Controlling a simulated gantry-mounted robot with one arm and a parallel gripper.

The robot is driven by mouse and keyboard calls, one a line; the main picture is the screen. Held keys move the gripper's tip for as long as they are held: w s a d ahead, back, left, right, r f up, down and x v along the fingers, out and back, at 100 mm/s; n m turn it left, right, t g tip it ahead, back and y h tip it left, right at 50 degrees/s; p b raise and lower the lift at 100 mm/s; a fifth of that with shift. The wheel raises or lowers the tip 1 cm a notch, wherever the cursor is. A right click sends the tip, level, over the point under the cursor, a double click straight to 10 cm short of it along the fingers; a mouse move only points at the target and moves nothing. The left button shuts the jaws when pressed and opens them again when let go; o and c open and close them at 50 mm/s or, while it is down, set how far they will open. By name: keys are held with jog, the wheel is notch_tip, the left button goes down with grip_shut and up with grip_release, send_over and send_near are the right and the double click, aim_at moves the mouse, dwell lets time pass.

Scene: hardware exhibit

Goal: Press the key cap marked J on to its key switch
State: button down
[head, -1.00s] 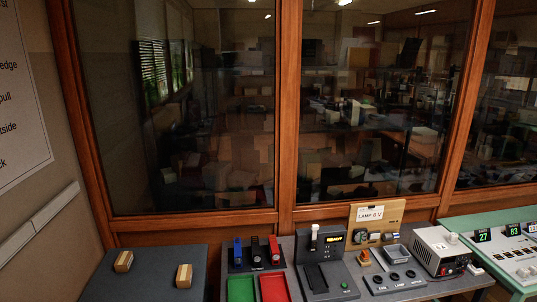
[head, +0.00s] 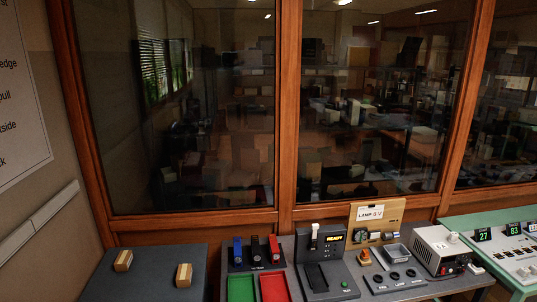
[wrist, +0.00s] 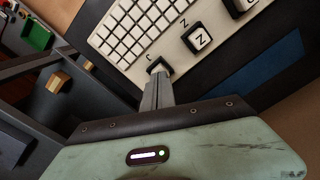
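In the wrist view, the white keyboard panel (wrist: 125,38) lies tilted on a dark surface, with a grid of small keys. A key cap marked Z (wrist: 198,40) sits beside a printed Z. Another key cap (wrist: 238,6) is cut by the top edge. My gripper (wrist: 157,76) has its fingers close together, their tips at a small dark square piece (wrist: 158,66) on the panel's near edge. The fingers partly hide this piece, and I cannot read a letter on it. A small printed letter beside it looks like C or J. The head view shows neither gripper nor panel.
In the wrist view, a wooden block (wrist: 58,81) lies left, and a blue patch (wrist: 270,62) right. In the head view, two wooden blocks (head: 123,261) (head: 184,275) rest on a dark stand, with red (head: 274,288) and green (head: 241,288) trays and a lamp box (head: 378,212) to the right.

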jog(key=shift+f+b, duration=0.4)
jog(key=shift+f, duration=0.3)
jog(key=shift+r, duration=0.1)
jog(key=shift+r+p, duration=2.8)
jog(key=shift+r, duration=0.7)
